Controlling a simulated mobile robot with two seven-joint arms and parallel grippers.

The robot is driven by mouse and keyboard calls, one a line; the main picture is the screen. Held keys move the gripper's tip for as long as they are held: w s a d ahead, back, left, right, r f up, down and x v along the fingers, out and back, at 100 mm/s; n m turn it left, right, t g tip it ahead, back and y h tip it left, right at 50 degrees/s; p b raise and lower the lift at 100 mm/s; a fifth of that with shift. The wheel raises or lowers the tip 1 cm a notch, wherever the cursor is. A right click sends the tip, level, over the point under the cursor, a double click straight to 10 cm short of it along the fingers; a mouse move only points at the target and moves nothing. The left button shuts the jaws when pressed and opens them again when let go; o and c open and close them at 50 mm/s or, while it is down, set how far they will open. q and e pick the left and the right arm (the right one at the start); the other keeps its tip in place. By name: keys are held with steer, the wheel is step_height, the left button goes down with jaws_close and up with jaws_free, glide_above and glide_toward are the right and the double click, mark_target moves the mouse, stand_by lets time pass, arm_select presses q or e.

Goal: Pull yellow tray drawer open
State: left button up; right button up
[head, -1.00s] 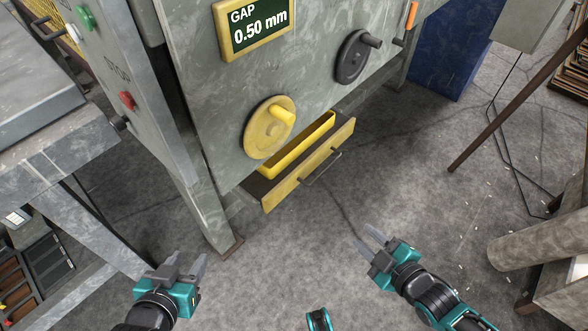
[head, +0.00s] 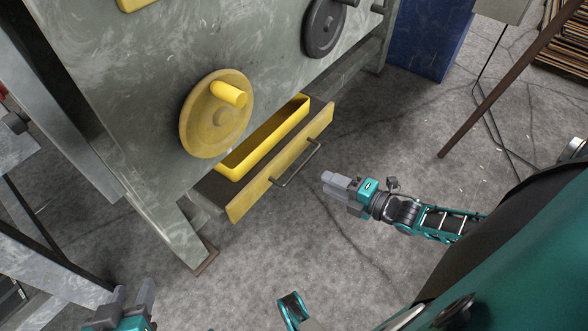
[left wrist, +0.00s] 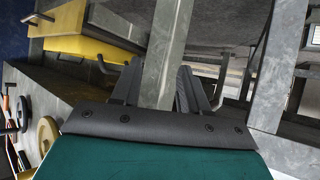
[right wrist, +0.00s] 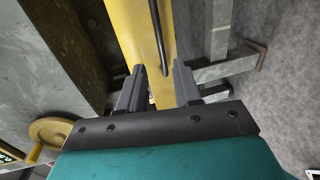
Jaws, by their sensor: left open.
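The drawer (head: 285,162) under the grey machine stands partly out, with a yellow front and a dark bar handle (head: 297,166). A bright yellow tray (head: 262,148) sits inside it. My right gripper (head: 328,184) is open and empty just right of the handle, with a small gap between them. In the right wrist view the drawer front (right wrist: 130,30) and the dark handle (right wrist: 158,35) show beyond the spread fingers. My left gripper (head: 133,292) is open and empty at the lower left, well away from the drawer. Its fingers also show apart in the left wrist view (left wrist: 155,85).
A yellow handwheel (head: 210,125) sticks out above the drawer's left side, and a black one (head: 322,28) is higher right. A machine leg (head: 165,225) stands left of the drawer. A brown bar (head: 500,85) slants at right. The floor before the drawer is clear.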

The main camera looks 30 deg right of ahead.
mark_target(298, 168)
steer(key=b+x, duration=0.3)
steer(key=x, duration=0.7)
steer(key=shift+w+a+f, duration=0.15)
arm_select(q)
steer(key=shift+w+d+f+b, duration=0.1)
steer(key=shift+d+f+b, duration=0.05)
steer(key=shift+d+f, duration=0.3)
steer(key=shift+w+d+f+b, duration=0.1)
steer(key=shift+d+f+b, duration=0.1)
steer(key=shift+f, duration=0.3)
arm_select(e)
steer(key=shift+w+a, duration=0.1)
steer(key=shift+w, duration=0.2)
steer(key=shift+c, duration=0.3)
arm_select(q)
steer(key=shift+a, duration=0.1)
arm_select(e)
jaws_close()
